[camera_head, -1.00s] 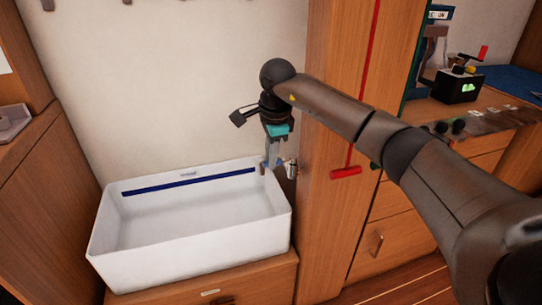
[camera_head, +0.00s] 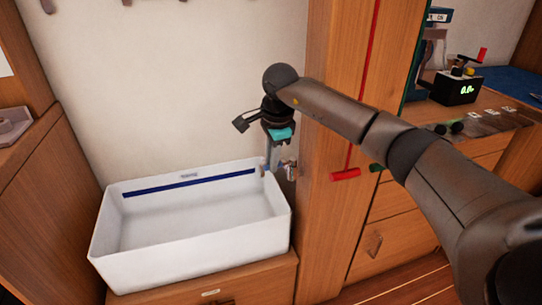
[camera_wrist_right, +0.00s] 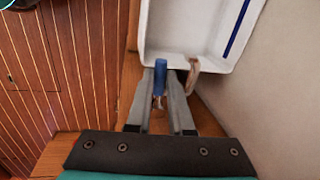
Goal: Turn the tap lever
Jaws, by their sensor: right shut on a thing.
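The tap is at the right end of the white basin, against the wooden cabinet side; its curved metal spout (camera_wrist_right: 193,75) shows in the right wrist view. The blue tap lever (camera_wrist_right: 160,77) stands between the fingers of my right gripper (camera_wrist_right: 162,92), which is shut on it. In the head view my right gripper (camera_head: 277,168) points down at the basin's right back corner, and its fingers hide much of the tap. My left gripper is in neither view.
The white basin (camera_head: 274,228) is empty, with a blue stripe inside its back wall. The wall is behind.

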